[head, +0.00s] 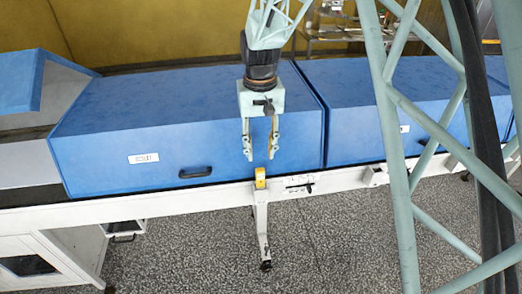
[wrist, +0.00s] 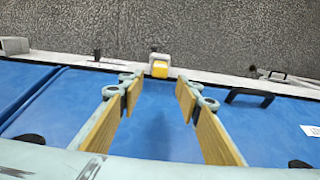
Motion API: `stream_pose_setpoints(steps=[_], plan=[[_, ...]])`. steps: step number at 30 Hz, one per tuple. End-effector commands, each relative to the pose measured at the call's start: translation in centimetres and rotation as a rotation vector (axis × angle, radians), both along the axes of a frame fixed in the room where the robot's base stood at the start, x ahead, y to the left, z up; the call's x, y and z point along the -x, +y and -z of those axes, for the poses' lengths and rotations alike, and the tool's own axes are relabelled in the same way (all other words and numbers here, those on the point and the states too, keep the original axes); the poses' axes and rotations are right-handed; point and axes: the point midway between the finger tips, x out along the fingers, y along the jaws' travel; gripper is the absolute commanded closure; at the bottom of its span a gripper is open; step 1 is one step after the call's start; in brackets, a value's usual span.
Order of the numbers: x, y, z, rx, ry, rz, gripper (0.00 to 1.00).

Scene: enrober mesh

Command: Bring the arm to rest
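My gripper (head: 261,156) hangs pointing down in front of the large blue cover of the machine (head: 120,110). Its two fingers are apart, with nothing between them. In the wrist view my gripper (wrist: 157,82) shows two wood-coloured finger pads spread wide over the blue cover (wrist: 155,130). A small yellow part (head: 260,178) on the white rail lies just below the fingertips in the head view. The yellow part (wrist: 160,68) shows beyond the fingertips in the wrist view; no contact with it can be seen.
A second blue cover (head: 350,110) stands to the right. The first cover has a black handle (head: 195,172). The white rail (head: 160,205) runs along the front on legs. A raised blue hood (head: 20,80) is at the left. The speckled floor (head: 190,255) in front is clear.

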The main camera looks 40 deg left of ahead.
Motion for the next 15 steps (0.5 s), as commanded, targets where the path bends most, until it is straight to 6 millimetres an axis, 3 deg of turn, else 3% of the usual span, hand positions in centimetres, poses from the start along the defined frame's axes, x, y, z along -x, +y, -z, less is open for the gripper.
stream_pose_setpoints(steps=[11, 15], plan=[[0.0, 0.0, 0.0, 0.0, 0.0, 0.0, 0.69], [-0.6, -1.5, -1.1, 0.006, 0.001, 0.011, 0.69]])
